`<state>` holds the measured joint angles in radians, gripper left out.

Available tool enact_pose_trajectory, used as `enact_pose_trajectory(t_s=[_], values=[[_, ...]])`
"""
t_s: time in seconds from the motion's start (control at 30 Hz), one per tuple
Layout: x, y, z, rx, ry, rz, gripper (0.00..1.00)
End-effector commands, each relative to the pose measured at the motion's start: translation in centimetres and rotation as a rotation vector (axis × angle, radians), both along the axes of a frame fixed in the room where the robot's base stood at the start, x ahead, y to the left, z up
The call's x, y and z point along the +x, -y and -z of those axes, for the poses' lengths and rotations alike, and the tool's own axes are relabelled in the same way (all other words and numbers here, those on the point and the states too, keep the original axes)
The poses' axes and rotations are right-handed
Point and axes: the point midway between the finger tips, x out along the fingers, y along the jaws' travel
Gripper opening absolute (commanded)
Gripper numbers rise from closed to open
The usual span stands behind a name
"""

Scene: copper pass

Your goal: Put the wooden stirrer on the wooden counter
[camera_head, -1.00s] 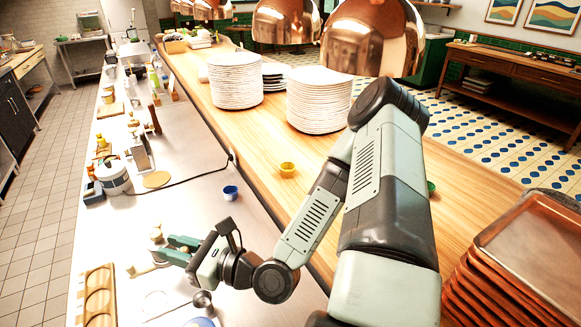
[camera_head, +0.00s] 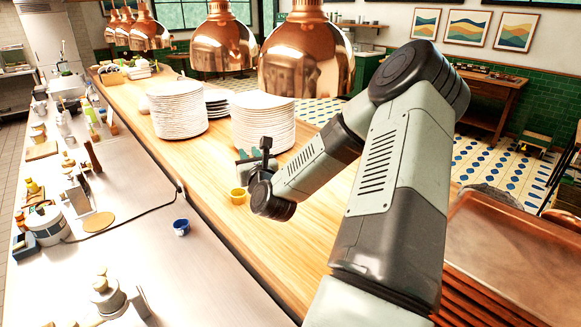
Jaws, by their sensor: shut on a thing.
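My gripper (camera_head: 246,157) is over the wooden counter (camera_head: 275,225), just behind the yellow cup and in front of the plate stacks. Its greenish fingers point away from the camera and are partly hidden by the wrist. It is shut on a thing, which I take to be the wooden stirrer. The stirrer itself cannot be made out, as the gripper and wrist hide it. I cannot tell how high the gripper is above the counter.
A yellow cup (camera_head: 238,196) stands close to my gripper. Two tall plate stacks (camera_head: 178,110) (camera_head: 263,122) stand behind. Copper lamps (camera_head: 306,62) hang above. A blue cup (camera_head: 181,227) is on the steel worktop (camera_head: 140,255). Brown trays (camera_head: 505,245) are stacked at right. The counter's front is clear.

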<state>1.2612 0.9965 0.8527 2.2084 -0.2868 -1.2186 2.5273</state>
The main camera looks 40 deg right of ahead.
Motion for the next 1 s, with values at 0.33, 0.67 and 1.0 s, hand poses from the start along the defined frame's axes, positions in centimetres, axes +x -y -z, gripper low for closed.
enact_pose_trajectory(t_s=[0.33, 0.67, 1.0], values=[[-0.1, 1.3, 4.1, 0.003, -0.002, 0.038, 0.00], [-0.1, 1.3, 7.3, 0.002, -0.002, 0.037, 0.00], [-0.2, 1.3, 9.4, -0.001, 0.000, 0.038, 0.00]])
